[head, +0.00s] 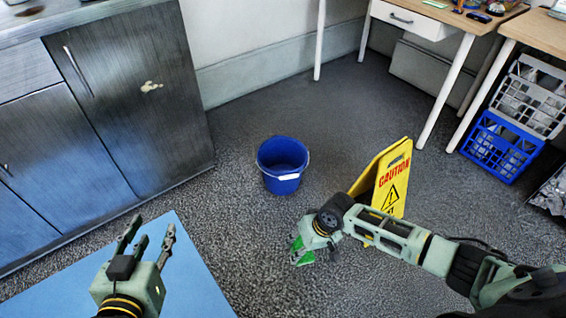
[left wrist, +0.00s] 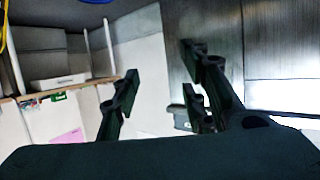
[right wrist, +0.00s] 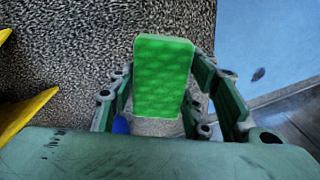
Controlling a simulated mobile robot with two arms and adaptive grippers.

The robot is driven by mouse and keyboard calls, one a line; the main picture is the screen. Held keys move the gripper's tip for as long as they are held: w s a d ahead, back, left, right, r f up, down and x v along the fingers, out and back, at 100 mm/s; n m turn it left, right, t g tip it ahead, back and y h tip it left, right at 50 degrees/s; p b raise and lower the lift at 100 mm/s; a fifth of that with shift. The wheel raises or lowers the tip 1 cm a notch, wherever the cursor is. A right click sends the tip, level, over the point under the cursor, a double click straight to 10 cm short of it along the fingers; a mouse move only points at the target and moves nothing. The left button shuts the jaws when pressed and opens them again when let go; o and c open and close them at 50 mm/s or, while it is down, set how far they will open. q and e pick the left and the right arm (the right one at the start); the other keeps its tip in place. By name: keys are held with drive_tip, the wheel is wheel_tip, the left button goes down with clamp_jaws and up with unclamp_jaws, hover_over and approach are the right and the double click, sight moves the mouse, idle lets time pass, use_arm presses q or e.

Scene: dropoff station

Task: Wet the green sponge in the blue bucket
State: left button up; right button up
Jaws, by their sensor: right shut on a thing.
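The blue bucket (head: 283,186) stands upright on the floor near the middle of the head view. Its inside looks blue, and I cannot tell whether it holds water. My right gripper (head: 304,249) is shut on the green sponge (right wrist: 162,75), which stands up between its fingers in the right wrist view. In the head view the sponge (head: 302,252) is partly hidden by the gripper and lies in front of the bucket, a little to its right and apart from it. My left gripper (head: 146,236) is open and empty at lower left, above a blue mat.
A yellow caution sign (head: 393,180) stands right of the bucket, close to my right arm. Dark cabinets (head: 130,90) line the left side. A blue mat (head: 195,285) lies at lower left. Crates (head: 500,147) and desks are at right. Floor around the bucket is clear.

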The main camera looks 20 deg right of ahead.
drive_tip(key=shift+r+p, duration=0.4)
use_arm(q)
drive_tip(key=s+a+f+g+y+p, duration=0.1)
drive_tip(key=s+a+f+g, duration=0.2)
drive_tip(key=s+f+g, duration=0.2)
drive_tip(key=shift+s+f+g+y, duration=0.3)
drive_tip(key=shift+s+f+y, duration=0.1)
drive_tip(key=shift+s+f, duration=0.9)
use_arm(e)
drive_tip(key=shift+r, duration=0.45)
use_arm(q)
drive_tip(key=shift+w+f, duration=0.15)
drive_tip(key=shift+w, duration=0.05)
